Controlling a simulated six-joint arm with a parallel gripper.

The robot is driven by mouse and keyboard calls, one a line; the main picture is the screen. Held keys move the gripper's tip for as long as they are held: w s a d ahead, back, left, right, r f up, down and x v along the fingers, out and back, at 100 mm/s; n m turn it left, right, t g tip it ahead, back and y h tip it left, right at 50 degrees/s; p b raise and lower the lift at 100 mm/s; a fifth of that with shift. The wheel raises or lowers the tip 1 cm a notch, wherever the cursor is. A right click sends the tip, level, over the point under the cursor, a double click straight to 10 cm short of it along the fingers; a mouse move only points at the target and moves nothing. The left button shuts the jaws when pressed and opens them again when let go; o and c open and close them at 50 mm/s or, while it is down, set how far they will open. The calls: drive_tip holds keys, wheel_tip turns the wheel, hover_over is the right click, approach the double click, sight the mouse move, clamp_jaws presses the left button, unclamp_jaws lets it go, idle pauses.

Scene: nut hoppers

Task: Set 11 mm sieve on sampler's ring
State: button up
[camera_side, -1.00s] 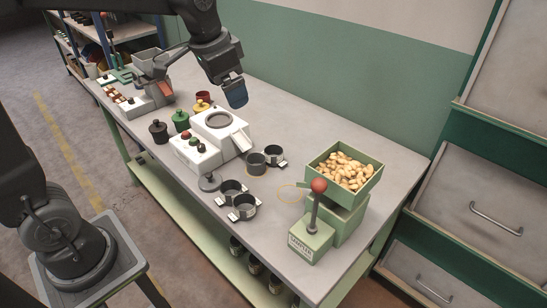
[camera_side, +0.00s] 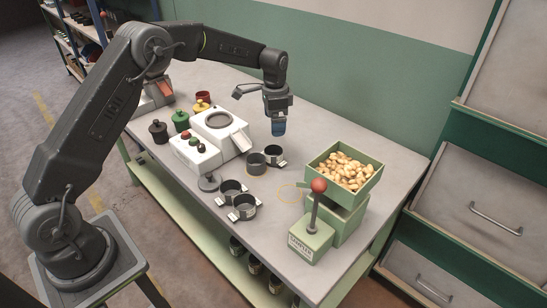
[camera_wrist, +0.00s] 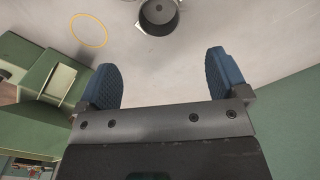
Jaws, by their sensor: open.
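My gripper (camera_side: 278,127) hangs above the bench, right of the sampler and behind the sieves. In the wrist view its blue fingers (camera_wrist: 163,78) are apart and empty, with one dark cup (camera_wrist: 158,30) beyond them.
A green hopper (camera_side: 345,172) full of nuts stands at the right, with a red-knobbed lever unit (camera_side: 314,228) before it. A thin yellow ring (camera_side: 290,191) lies on the bench beside them.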

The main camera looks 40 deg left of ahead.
sight(274, 148)
wheel_tip(274, 148, down, 11)
drive_tip(key=shift+r, duration=0.2)
drive_tip(key=c, duration=1.1)
